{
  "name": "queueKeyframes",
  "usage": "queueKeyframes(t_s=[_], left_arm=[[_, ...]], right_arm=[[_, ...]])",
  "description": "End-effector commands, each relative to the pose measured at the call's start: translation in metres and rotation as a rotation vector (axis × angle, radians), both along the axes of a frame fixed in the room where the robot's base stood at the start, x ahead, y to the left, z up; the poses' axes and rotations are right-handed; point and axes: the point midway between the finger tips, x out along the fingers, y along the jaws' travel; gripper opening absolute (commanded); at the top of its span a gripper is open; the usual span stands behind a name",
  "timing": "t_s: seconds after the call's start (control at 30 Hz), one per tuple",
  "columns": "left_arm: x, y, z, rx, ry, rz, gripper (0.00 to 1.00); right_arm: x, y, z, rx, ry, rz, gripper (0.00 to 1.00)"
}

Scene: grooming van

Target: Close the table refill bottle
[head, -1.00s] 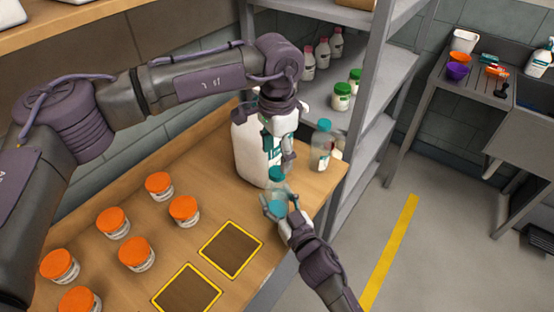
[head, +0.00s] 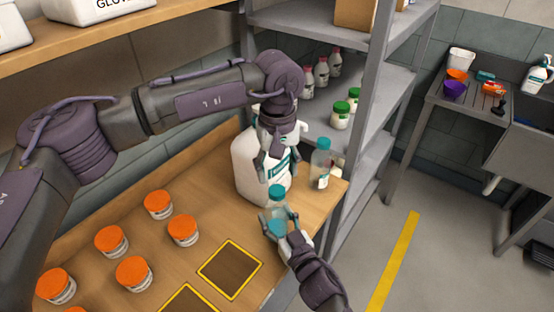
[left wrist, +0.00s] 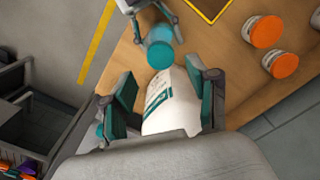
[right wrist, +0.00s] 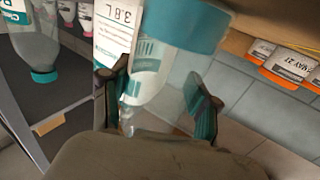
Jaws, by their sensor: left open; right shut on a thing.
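I cannot tell how tight the cap is. My left gripper (head: 273,165) is open and empty, pointing down just above and behind the cap. In the left wrist view the cap (left wrist: 160,48) lies beyond the open fingers, apart from them.
A large white jug (head: 252,165) stands close behind the bottle. A second teal-capped bottle (head: 320,165) stands at the table's right corner. Several orange-lidded jars (head: 183,231) and a yellow-edged square (head: 230,269) occupy the left. A metal shelf (head: 355,145) rises behind on the right.

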Motion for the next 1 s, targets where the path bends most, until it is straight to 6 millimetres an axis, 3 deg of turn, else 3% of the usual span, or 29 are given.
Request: queueKeyframes(t_s=[1.0], left_arm=[[0.000,0.000,0.015,0.003,-0.002,2.248,0.59]], right_arm=[[0.000,0.000,0.000,0.000,0.001,0.000,0.00]])
